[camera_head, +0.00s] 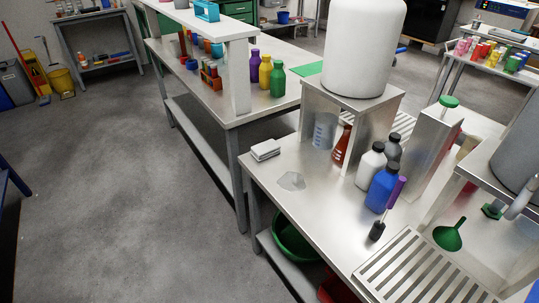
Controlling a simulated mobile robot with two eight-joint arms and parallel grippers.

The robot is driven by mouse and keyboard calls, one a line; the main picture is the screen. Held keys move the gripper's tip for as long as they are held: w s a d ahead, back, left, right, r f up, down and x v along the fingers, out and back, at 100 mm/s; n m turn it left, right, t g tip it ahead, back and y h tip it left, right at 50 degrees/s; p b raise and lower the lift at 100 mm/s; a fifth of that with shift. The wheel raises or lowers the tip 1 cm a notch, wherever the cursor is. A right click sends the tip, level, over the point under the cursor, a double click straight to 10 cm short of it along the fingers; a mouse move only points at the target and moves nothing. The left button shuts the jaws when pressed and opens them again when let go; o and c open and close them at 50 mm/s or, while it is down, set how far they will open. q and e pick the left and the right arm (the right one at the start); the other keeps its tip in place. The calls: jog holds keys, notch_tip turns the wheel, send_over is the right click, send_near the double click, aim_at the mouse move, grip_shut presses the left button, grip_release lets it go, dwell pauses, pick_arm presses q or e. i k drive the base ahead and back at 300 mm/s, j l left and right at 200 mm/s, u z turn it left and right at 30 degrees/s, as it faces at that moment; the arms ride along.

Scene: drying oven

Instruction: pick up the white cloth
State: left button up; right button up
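A small folded white cloth (265,150) lies at the near left edge of the steel bench (318,205), left of the steel stand with the white tank. It looks like a flat, layered stack, and nothing covers it. Neither of my grippers shows in the head view.
A white tank (363,45) tops the stand. A grey hexagonal patch (291,181) marks clear bench top. Open floor (130,200) lies left.

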aim_at(263, 150)
jog(key=z, duration=0.85)
jog(key=j+z, duration=0.35)
jog(key=i+j+z, duration=0.1)
jog(key=j+z, duration=0.45)
jog(key=z, duration=0.15)
jog(key=k+j+z, duration=0.2)
jog(key=j, duration=0.35)
jog(key=j+z, duration=0.2)
jog(key=j, duration=0.3)
